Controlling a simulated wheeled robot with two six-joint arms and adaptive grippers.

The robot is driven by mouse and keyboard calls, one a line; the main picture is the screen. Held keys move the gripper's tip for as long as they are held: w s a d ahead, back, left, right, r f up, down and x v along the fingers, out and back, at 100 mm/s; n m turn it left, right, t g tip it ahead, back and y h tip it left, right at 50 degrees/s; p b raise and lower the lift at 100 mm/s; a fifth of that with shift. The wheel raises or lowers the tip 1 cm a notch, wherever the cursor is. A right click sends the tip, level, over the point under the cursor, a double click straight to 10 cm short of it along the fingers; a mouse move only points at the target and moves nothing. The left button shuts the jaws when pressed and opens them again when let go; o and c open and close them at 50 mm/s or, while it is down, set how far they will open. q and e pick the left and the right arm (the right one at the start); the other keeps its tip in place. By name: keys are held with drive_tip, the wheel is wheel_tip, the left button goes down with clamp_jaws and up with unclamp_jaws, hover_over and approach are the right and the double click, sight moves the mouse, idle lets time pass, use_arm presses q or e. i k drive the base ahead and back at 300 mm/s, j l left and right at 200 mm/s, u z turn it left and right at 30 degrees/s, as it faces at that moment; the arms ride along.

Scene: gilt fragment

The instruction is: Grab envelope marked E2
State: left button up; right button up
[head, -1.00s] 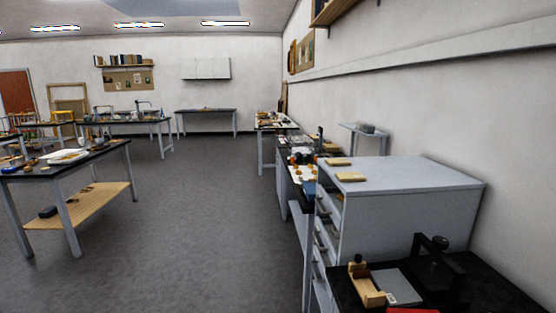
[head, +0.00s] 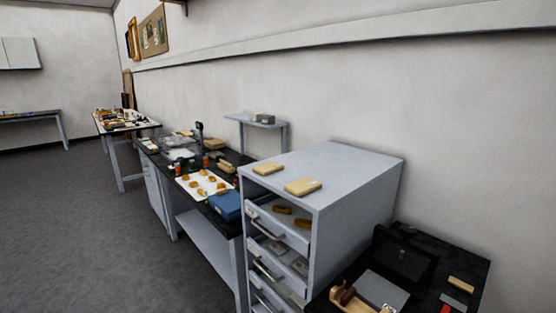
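Two small tan, flat pieces that look like envelopes lie on top of the grey drawer cabinet (head: 345,170). One tan envelope (head: 268,168) is nearer its far left edge, and the other tan envelope (head: 303,187) is nearer its front. No marking can be read on either, so I cannot tell which is E2. Neither of my grippers is in view.
The cabinet's upper drawers stand partly open, with gilt pieces (head: 282,209) in the top one. A black bench (head: 460,240) with tools adjoins it on the right. A bench with a white tray (head: 190,190) and a blue box (head: 226,205) is at left. The floor (head: 60,220) is clear.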

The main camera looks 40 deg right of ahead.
sight(265, 169)
drive_tip(key=i+z, duration=0.45)
drive_tip(key=i+j+z, duration=0.2)
drive_tip(key=i+z, duration=0.2)
drive_tip(key=i+j+z, duration=0.3)
drive_tip(key=z, duration=0.15)
drive_tip(key=i+j+z, duration=0.55)
drive_tip(key=j+z, duration=0.3)
drive_tip(key=j, duration=0.1)
